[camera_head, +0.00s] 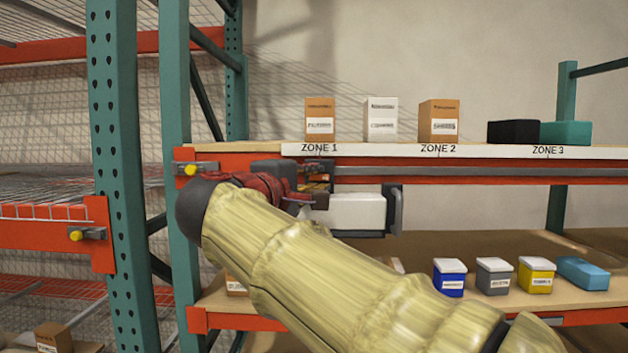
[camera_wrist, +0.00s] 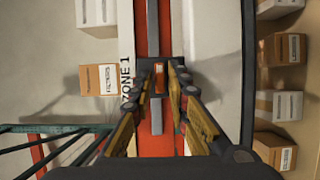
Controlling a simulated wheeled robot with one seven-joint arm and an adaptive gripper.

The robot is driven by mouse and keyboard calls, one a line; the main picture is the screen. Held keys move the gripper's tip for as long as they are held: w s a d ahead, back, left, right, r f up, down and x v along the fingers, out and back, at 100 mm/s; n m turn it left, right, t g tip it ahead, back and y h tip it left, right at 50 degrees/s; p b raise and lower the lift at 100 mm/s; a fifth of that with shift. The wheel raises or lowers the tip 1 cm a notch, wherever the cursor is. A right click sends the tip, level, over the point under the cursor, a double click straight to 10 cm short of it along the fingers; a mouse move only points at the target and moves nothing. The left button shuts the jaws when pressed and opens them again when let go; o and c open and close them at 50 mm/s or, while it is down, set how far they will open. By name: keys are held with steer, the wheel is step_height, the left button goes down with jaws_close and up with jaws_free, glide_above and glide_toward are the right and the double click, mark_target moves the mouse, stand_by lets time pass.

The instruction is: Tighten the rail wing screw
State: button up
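The rail (camera_head: 480,171) is a grey bar along the red shelf beam; it also shows in the wrist view (camera_wrist: 153,18). A dark block sits on it, with a small orange-brown piece (camera_wrist: 159,79) in the middle, which looks like the wing screw. Its exact shape is too small to tell. My gripper (camera_wrist: 160,72) points at this block with its two fingers apart, one on each side of the orange-brown piece. I see gaps beside the piece, and no clear contact. In the head view my gripper (camera_head: 318,182) is at the rail's left part, largely hidden by my arm.
A white-fronted unit with a dark frame (camera_head: 357,211) hangs below the rail, close to my gripper. Boxes (camera_head: 320,119) stand on the shelf above, by the ZONE 1 label. Small bins (camera_head: 449,278) stand on the lower shelf. A green upright (camera_head: 176,100) is at left.

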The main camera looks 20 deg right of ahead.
steer(key=shift+c, duration=1.3)
jaws_close()
